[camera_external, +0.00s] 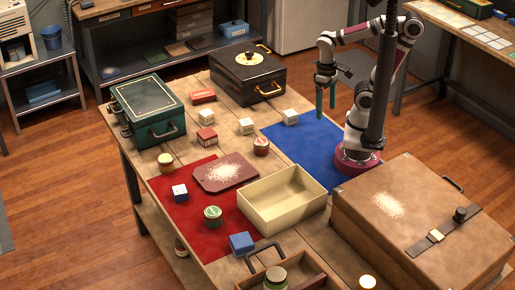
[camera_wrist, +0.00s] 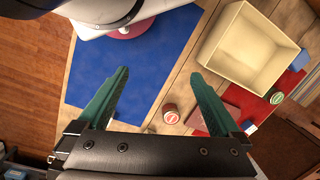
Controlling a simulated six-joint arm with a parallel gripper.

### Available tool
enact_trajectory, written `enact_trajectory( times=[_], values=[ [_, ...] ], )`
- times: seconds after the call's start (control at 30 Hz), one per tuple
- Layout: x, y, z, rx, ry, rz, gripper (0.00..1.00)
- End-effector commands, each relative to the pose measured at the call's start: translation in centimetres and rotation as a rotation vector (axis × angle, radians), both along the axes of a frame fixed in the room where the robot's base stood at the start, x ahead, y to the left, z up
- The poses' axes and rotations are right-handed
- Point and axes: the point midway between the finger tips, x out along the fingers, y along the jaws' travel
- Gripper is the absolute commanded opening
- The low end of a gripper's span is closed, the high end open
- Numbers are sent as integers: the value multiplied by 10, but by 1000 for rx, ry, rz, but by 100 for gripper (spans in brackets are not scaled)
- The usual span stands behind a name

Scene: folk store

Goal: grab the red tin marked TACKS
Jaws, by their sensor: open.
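Several red containers stand on the table, and their lettering is too small to read for TACKS. A flat red tin (camera_external: 204,97) lies near the back, between the green case and the black case. A red box with a pale top (camera_external: 207,138) stands nearer the middle. A round red tin (camera_external: 261,146) stands just left of the blue mat; a round red-and-white tin (camera_wrist: 171,114) shows beyond my fingers in the wrist view. My gripper (camera_external: 326,102) is open and empty, pointing down above the blue mat's far side. Its green fingers (camera_wrist: 158,75) are apart.
A cream open tray (camera_external: 283,199) stands between the blue mat (camera_external: 300,145) and the red mat (camera_external: 170,205). A green case (camera_external: 148,130), a black case (camera_external: 248,90) and a large brown case (camera_external: 400,230) are tall obstacles. Several pale blocks stand near the middle.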

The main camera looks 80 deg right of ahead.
Motion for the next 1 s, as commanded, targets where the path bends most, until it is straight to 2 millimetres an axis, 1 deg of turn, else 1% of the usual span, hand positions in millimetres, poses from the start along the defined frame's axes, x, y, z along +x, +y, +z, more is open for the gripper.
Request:
enact_trajectory(
  times=[0.07, 0.13, 0.17, 0.2, 0.27, 0.3, 0.37, 0.4, 0.5, 0.6, 0.63, 0.73, 0.87, 1.0],
  values=[
    [10, -12, -6, -93, 88, 188, 100],
    [30, -29, -15, -224, 205, 465, 100],
    [42, -35, -20, -286, 261, 603, 100],
    [61, -41, -27, -367, 338, 787, 100],
    [94, -45, -41, -489, 458, 1068, 100],
    [117, -42, -52, -568, 538, 1250, 100],
    [149, -33, -70, -678, 652, 1498, 100],
    [167, -24, -83, -744, 722, 1640, 100],
    [198, -1, -109, -869, 856, 1901, 100],
    [212, 12, -125, -934, 924, 2025, 100],
    [213, 14, -130, -943, 935, 2042, 100],
    [215, 15, -149, -949, 944, 2055, 100],
    [215, 14, -168, -948, 942, 2051, 100],
    [214, 13, -199, -946, 942, 2050, 100]
  ],
)
